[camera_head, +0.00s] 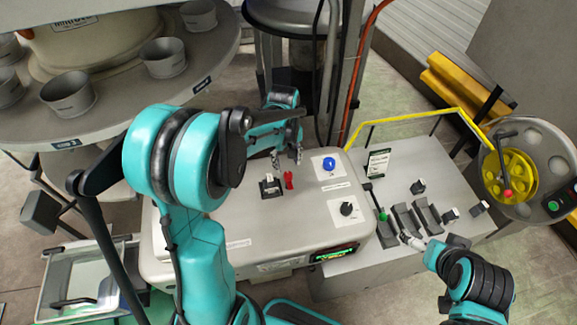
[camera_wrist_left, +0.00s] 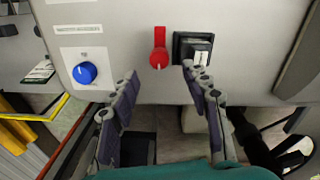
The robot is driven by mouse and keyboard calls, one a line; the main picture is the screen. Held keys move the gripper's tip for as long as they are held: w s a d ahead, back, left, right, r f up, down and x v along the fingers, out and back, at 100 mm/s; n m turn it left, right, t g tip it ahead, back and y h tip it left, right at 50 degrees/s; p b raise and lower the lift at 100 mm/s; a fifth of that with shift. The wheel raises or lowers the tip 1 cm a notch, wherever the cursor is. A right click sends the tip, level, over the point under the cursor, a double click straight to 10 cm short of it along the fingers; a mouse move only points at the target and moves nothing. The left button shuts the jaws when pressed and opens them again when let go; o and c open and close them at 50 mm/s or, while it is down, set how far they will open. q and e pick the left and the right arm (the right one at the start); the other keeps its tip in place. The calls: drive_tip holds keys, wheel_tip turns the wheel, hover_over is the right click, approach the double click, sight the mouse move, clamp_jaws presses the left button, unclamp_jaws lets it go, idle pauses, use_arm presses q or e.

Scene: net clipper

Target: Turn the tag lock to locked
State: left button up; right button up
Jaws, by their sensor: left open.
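The red tag lock (camera_head: 289,180) is on the grey panel top, beside a black switch with a white lever (camera_head: 270,186). In the left wrist view the tag lock (camera_wrist_left: 158,60) shows a round red knob with a red tab pointing to the top of the picture. My left gripper (camera_head: 287,157) is open above the panel, near the tag lock. In the left wrist view its two fingers (camera_wrist_left: 160,85) stand apart on either side of the knob, with nothing between them. My right gripper (camera_head: 408,239) is at the levers on the right; its jaw opening is unclear.
Several black levers (camera_head: 404,218) stand on the right console. A yellow rail (camera_head: 400,118) runs behind it. A round table with grey cups (camera_head: 163,58) fills the upper left.

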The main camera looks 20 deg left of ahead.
sight(288, 174)
use_arm(q)
wheel_tip(288, 174, down, 7)
drive_tip(key=shift+w+r+b, duration=0.1)
drive_tip(key=shift+r+b, duration=0.05)
drive_tip(key=shift+b, duration=0.35)
clamp_jaws()
